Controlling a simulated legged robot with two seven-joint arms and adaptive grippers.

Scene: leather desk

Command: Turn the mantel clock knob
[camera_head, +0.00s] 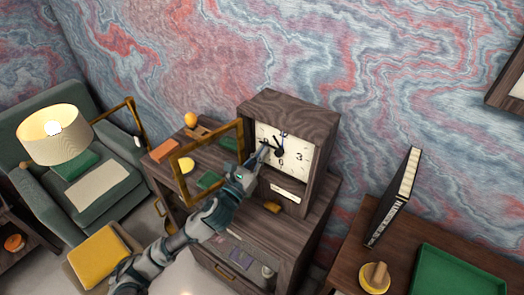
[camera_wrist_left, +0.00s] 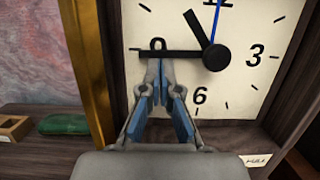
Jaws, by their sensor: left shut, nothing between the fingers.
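The mantel clock (camera_head: 295,115) is a dark wooden box standing on a wooden cabinet. Its white face (camera_head: 300,148) has black numerals, black hands and a thin blue hand. A round black knob (camera_wrist_left: 216,57) sits at the centre of the face, where the hands meet. My left gripper (camera_head: 261,155) is at the left part of the face, its fingers together and empty. In the left wrist view the gripper (camera_wrist_left: 160,68) has its tips just below the long black hand (camera_wrist_left: 172,54), left of the knob; I cannot tell whether they touch. My right gripper is not in view.
A gold-framed glass door (camera_head: 208,160) stands open left of the clock. Small items, including a green one (camera_wrist_left: 64,124), lie on the cabinet top. A lamp (camera_head: 55,132) and armchair are at left. A desk with a green tray (camera_head: 460,275) and upright book (camera_head: 394,196) is at right.

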